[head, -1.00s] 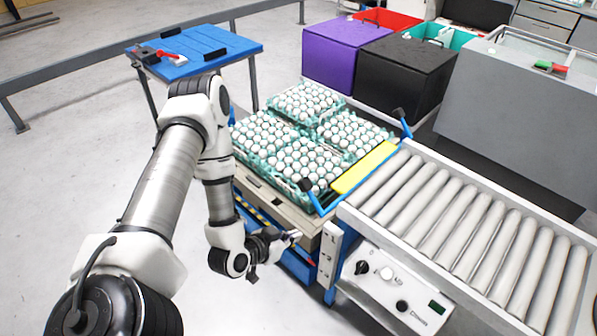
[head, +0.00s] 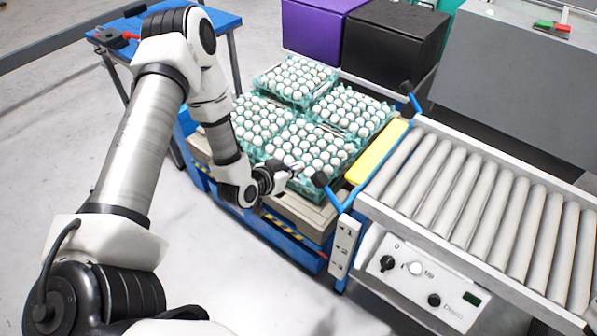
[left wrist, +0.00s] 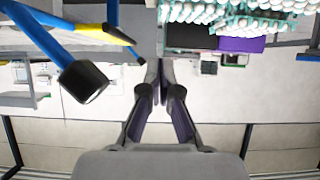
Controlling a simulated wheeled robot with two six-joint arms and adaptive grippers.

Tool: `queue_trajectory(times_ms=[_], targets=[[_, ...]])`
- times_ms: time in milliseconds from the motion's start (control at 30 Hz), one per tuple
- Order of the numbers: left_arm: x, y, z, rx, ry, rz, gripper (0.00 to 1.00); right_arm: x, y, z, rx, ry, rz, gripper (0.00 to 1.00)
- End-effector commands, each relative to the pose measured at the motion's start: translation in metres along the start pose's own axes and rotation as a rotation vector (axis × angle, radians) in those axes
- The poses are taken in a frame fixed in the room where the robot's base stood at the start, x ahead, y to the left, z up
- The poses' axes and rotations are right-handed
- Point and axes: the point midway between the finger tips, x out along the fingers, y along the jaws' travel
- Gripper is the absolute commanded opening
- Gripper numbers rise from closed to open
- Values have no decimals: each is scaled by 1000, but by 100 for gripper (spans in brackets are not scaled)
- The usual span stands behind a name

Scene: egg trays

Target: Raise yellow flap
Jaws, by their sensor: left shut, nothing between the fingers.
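The yellow flap (head: 378,152) is a long narrow plate between the egg trays and the roller conveyor. A blue lever (head: 342,199) with a black knob (head: 321,180) stands at its near end, and a similar knobbed lever (head: 411,98) at its far end. My left gripper (head: 290,171) is shut and empty, just left of the near knob and over the near edge of the eggs. In the left wrist view my shut fingers (left wrist: 160,75) are apart from the black knob (left wrist: 85,82), which is to their left. The yellow flap (left wrist: 115,34) shows partly there. My right gripper is out of view.
Teal trays of white eggs (head: 310,148) sit on a pallet left of the flap. The roller conveyor (head: 455,195) is on the right, with a control panel (head: 420,280) below. Purple (head: 318,28) and black (head: 392,45) boxes stand behind. Floor at front left is clear.

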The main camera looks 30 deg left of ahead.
Motion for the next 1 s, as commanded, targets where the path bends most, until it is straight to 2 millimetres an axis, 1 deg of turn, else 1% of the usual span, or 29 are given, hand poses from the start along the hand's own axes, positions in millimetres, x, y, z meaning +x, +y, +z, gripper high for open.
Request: queue_trajectory(times_ms=[133, 233, 1000], targets=[[0, 1, 0, 0, 0, 1, 0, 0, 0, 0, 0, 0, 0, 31], [1, 7, 2, 1, -1, 3, 0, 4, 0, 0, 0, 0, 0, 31], [1, 77, 2, 4, -3, 6, 0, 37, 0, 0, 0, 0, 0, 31]])
